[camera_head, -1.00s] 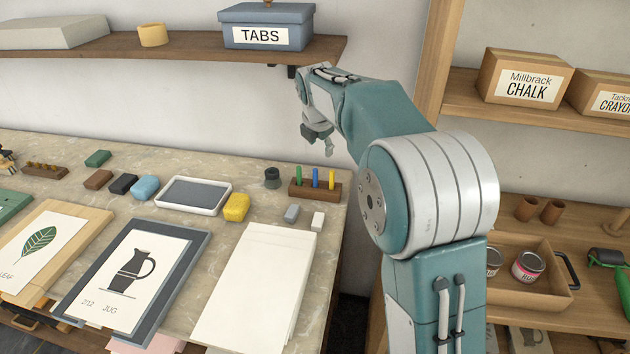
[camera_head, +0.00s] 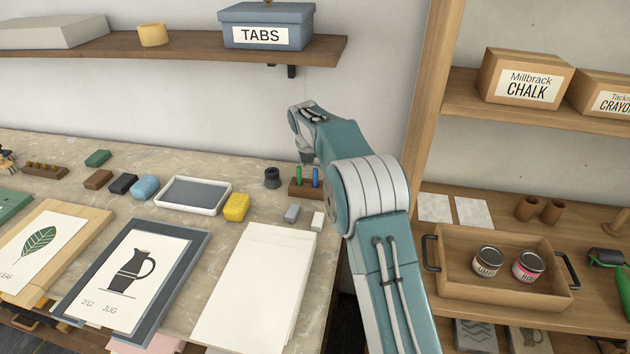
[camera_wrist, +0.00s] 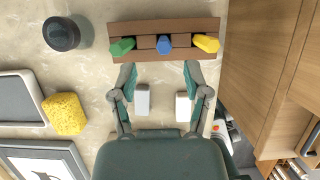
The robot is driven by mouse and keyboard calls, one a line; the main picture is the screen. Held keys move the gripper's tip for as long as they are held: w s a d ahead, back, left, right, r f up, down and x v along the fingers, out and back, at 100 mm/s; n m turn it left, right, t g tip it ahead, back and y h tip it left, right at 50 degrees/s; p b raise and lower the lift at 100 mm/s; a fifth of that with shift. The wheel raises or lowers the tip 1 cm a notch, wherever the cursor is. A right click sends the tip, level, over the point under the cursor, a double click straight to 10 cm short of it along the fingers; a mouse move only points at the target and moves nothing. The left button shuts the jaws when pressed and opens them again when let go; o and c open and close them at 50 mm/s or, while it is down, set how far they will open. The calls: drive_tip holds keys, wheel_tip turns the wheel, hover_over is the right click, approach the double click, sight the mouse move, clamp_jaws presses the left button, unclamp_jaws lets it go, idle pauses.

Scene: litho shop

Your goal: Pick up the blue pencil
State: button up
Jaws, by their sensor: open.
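The blue pencil (camera_head: 315,177) stands upright in a brown wooden holder (camera_head: 298,192) near the right end of the stone-topped bench. In the wrist view the blue pencil (camera_wrist: 164,45) is seen from above in the middle of the holder (camera_wrist: 150,27). A green pencil (camera_wrist: 122,46) is on its left and a yellow one (camera_wrist: 206,42) on its right. My gripper (camera_wrist: 159,73) is open and empty. Its fingertips are spread either side of the blue pencil's line, just short of the holder in the picture.
A grey block (camera_head: 292,213) and a white block (camera_head: 318,221) lie in front of the holder. A dark round pot (camera_head: 272,178) stands to its left, with a yellow sponge (camera_head: 236,207) and a white-rimmed tray (camera_head: 225,206) beyond. A wall shelf (camera_head: 180,47) hangs above.

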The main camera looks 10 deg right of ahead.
sight(314, 171)
drive_tip(key=x, duration=0.5)
drive_tip(key=shift+d+f, duration=0.1)
drive_tip(key=shift+f, duration=0.3)
clamp_jaws()
